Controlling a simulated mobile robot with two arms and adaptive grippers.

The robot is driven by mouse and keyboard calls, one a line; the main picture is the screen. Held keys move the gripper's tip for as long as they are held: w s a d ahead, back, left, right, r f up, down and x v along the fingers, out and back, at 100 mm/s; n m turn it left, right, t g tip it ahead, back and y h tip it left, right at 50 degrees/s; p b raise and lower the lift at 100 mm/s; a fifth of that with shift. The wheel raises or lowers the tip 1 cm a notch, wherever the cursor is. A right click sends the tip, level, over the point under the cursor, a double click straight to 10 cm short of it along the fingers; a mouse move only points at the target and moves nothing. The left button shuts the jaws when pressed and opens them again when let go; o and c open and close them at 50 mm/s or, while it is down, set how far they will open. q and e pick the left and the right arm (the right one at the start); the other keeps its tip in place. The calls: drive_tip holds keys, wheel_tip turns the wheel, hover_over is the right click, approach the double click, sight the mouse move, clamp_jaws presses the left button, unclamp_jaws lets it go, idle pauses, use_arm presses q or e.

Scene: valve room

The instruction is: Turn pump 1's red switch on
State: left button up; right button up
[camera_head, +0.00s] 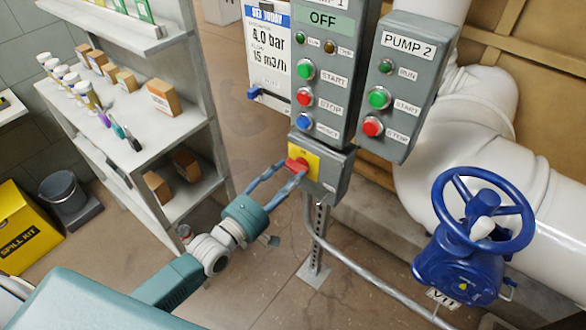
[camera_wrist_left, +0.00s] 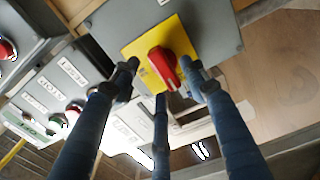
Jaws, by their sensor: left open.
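The red rotary switch (camera_head: 296,164) sits on a yellow plate (camera_head: 314,159) on the grey box below the pump 1 panel (camera_head: 325,80). The panel's display reads OFF. My left gripper (camera_head: 290,173) reaches up to the switch from the lower left, with its fingers apart. In the left wrist view the red switch (camera_wrist_left: 163,66) lies ahead between the spread fingertips (camera_wrist_left: 161,80), on its yellow plate (camera_wrist_left: 148,75). The fingers hold nothing; contact with the switch cannot be told. My right gripper is not in view.
The pump 2 panel (camera_head: 402,85) hangs to the right. A blue valve wheel (camera_head: 483,213) and white pipes (camera_head: 545,220) stand further right. A shelf with jars and boxes (camera_head: 150,130) stands left. A metal post and conduit (camera_head: 318,240) run below the switch box.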

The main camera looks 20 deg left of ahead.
sight(297, 167)
use_arm(q)
drive_tip(key=x, duration=0.2)
drive_tip(key=shift+w, duration=0.3)
drive_tip(key=shift+d, duration=0.1)
drive_tip(key=shift+c, duration=0.8)
clamp_jaws()
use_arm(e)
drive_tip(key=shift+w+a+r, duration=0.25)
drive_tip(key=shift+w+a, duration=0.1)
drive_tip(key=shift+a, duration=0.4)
